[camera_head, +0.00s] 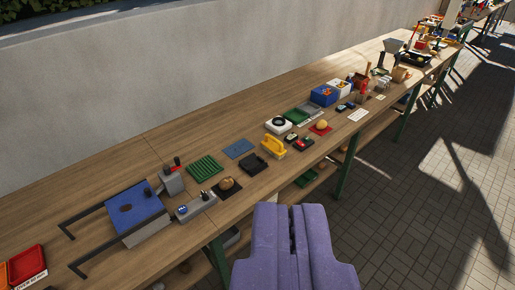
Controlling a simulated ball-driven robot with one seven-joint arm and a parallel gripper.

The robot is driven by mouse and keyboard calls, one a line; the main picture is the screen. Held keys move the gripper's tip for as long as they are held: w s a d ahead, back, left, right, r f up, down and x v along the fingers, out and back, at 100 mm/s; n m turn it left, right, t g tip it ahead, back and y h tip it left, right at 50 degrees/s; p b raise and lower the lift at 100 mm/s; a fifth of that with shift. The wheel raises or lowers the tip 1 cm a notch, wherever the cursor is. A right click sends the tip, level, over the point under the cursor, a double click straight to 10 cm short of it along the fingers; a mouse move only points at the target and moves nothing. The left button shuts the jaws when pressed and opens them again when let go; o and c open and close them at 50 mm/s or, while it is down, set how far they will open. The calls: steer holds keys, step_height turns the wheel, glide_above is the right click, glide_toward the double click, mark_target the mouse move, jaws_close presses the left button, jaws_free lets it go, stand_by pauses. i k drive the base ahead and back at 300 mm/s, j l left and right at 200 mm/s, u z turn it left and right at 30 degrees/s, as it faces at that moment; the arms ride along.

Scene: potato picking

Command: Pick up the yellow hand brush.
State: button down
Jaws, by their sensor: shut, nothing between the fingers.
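The yellow hand brush (272,146) stands on the long wooden workbench (170,140), around the middle of the picture. It is small in view, with a raised handle, and its underside cannot be made out. My gripper (285,208), purple, is at the bottom of the picture, shut and empty. It is in front of the bench's near edge and well apart from the brush, which lies beyond it and slightly to the left.
A black item (253,163) lies just left of the brush, and a white device (278,125) stands behind it. A green ribbed mat (204,168) and a blue box (323,95) are also on the bench. A concrete wall (200,75) runs behind. The paved floor (420,220) at right is open.

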mark_target(271, 145)
steer(key=i+l+u, duration=0.2)
steer(key=i+l, duration=0.15)
steer(key=i, duration=0.3)
steer(key=i+l+u, duration=0.2)
steer(key=i+l, duration=0.3)
steer(key=i, duration=0.15)
steer(key=i+l+u, duration=0.2)
steer(key=i+l, duration=0.35)
steer(key=i+l+u, duration=0.15)
steer(key=i+l, duration=0.45)
steer(key=i+l+u, duration=0.2)
steer(key=i+l, duration=0.3)
steer(key=l, duration=0.25)
